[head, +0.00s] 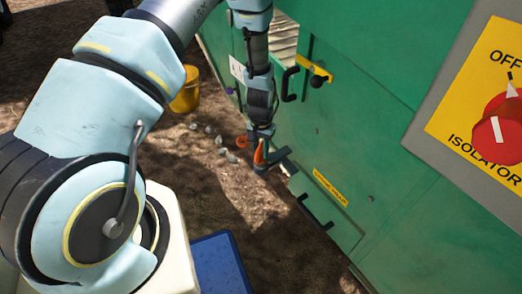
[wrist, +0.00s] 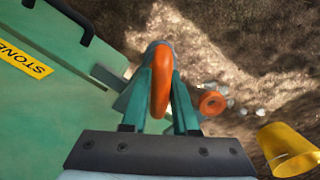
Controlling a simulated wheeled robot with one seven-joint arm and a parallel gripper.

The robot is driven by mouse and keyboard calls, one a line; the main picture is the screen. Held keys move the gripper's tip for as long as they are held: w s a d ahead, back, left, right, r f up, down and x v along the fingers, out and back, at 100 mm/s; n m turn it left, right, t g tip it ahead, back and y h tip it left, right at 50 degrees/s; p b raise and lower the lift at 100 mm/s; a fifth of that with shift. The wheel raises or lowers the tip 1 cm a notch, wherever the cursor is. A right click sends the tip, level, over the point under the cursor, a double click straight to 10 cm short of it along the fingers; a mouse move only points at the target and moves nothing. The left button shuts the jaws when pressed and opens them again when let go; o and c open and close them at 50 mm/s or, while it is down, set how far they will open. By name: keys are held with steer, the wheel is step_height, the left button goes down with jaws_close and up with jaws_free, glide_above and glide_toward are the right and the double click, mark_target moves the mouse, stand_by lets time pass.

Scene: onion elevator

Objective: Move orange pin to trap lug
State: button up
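The orange pin (wrist: 160,82) stands between my gripper's two fingers (wrist: 162,100) in the wrist view, its orange loop seen edge-on with a grey end beyond. The fingers look closed on it. In the head view my gripper (head: 262,140) hangs low beside the green machine, with the orange pin (head: 260,153) at its tip. A grey-green bracket, possibly the trap lug (wrist: 108,75), juts from the machine just left of the fingers; it also shows in the head view (head: 281,156). I cannot tell whether pin and bracket touch.
A second orange ring (wrist: 212,103) lies right of the fingers. Pale stones (head: 220,140) and a yellow bucket (head: 186,92) are on the soil. The green machine (head: 400,200) fills the right, with a yellow stone label (head: 330,188) and black handles (head: 315,213). A blue mat (head: 218,265) lies in front.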

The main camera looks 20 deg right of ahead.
steer(key=o, duration=0.4)
step_height(320, 180, up, 11)
steer(key=shift+f+p, duration=0.1)
steer(key=shift+p, duration=0.65)
